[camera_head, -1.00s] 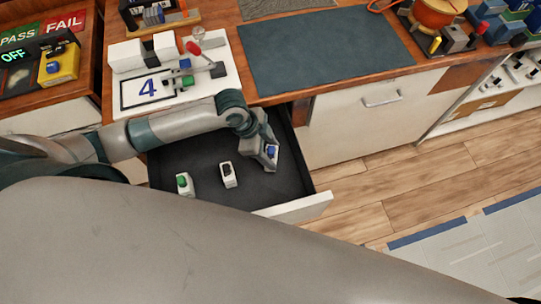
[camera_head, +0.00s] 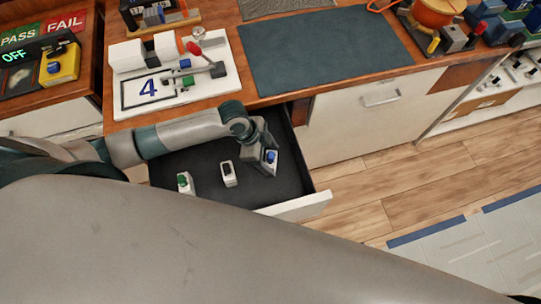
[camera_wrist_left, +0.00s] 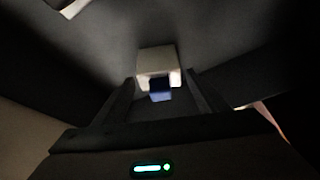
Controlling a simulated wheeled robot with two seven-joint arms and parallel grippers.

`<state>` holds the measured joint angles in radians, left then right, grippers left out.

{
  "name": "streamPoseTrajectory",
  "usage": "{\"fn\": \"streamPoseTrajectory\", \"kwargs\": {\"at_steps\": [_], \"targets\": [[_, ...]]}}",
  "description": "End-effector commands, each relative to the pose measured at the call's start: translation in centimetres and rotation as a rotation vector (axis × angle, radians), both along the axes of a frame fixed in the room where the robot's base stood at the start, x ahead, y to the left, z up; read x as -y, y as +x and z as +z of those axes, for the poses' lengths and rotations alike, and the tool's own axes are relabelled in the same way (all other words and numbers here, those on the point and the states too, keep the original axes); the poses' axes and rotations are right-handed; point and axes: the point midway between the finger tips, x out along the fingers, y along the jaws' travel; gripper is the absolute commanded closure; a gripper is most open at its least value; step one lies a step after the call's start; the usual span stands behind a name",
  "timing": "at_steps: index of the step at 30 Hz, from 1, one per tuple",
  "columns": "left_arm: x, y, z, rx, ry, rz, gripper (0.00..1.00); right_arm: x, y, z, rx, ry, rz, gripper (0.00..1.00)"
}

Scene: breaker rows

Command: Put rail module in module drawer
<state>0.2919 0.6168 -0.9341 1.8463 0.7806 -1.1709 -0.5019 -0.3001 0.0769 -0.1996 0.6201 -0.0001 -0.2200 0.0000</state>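The open module drawer (camera_head: 290,187) is dark inside with a white front. A white rail module with a blue top (camera_head: 271,156) is on the drawer floor near its right side. My left gripper (camera_head: 262,163) is inside the drawer, just left of this module. In the left wrist view the module (camera_wrist_left: 155,60) lies ahead of and between the fingertips (camera_wrist_left: 158,82), with dark gaps on both sides, so the gripper looks open. Two more modules, one black-topped (camera_head: 228,174) and one green-topped (camera_head: 185,183), are in the drawer. My right gripper is not in view.
A white board (camera_head: 216,95) marked 4, with a red-knobbed lever (camera_head: 194,47), is on the bench above the drawer. A dark mat (camera_head: 325,50) lies to its right. A closed white cabinet door (camera_head: 365,125) stands right of the drawer.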

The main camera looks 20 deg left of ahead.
Motion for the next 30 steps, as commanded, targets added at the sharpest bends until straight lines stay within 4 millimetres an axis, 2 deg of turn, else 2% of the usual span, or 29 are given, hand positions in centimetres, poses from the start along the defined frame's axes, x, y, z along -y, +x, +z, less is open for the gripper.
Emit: {"fn": "streamPoseTrajectory", "kwargs": {"at_steps": [10,16,20,30], "targets": [[0.0,0.0,0.1,0.0,0.0,0.0,0.32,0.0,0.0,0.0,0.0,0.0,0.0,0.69],[-0.4,0.0,1.1,0.002,0.0,0.001,0.32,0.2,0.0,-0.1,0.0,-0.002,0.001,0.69],[-1.0,-0.1,2.5,0.002,-0.001,0.0,0.32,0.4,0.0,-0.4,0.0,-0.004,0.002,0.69],[-3.2,-0.5,8.0,0.003,0.0,0.0,0.32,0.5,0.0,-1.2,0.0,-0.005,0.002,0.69]]}}
